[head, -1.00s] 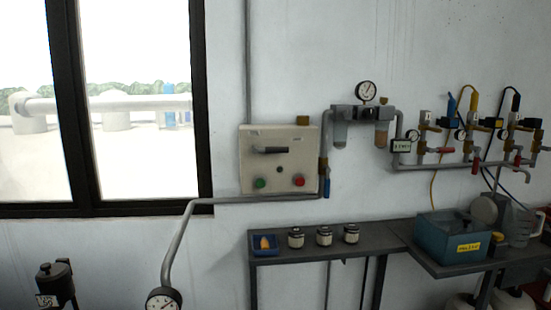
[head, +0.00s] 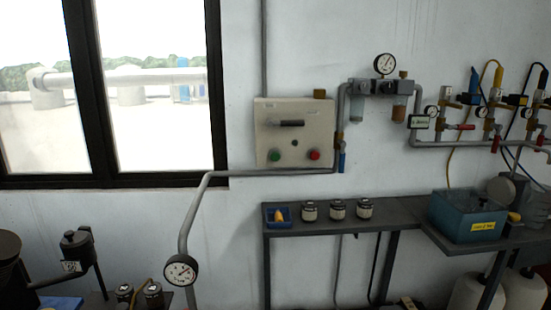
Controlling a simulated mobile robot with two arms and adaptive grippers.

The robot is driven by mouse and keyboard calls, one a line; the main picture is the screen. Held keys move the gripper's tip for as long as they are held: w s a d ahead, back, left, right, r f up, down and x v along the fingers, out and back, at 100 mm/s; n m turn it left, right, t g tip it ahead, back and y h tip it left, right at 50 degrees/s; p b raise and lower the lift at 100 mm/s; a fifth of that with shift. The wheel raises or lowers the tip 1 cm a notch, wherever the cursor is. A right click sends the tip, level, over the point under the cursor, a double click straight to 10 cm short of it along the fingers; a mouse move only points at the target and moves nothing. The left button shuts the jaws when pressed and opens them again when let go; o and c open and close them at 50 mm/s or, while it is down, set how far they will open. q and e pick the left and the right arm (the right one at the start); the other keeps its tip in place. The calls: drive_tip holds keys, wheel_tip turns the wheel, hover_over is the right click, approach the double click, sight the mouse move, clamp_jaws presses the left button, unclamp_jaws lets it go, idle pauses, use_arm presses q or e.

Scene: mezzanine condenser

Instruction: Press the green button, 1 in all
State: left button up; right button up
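The green button (head: 274,154) is a small round button at the lower left of a beige control box (head: 294,118) on the wall. A red button (head: 314,155) sits at the lower right of the same box, with a small dark round part between the two. A dark horizontal handle (head: 286,123) is above them. Nothing blocks the green button in the head view. Neither of my grippers shows in this view.
A grey pipe (head: 250,174) runs just below the box and bends down to a gauge (head: 181,270). A shelf (head: 400,215) below holds a blue tray (head: 288,224), several small jars and a teal bin (head: 466,217). A window is at left.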

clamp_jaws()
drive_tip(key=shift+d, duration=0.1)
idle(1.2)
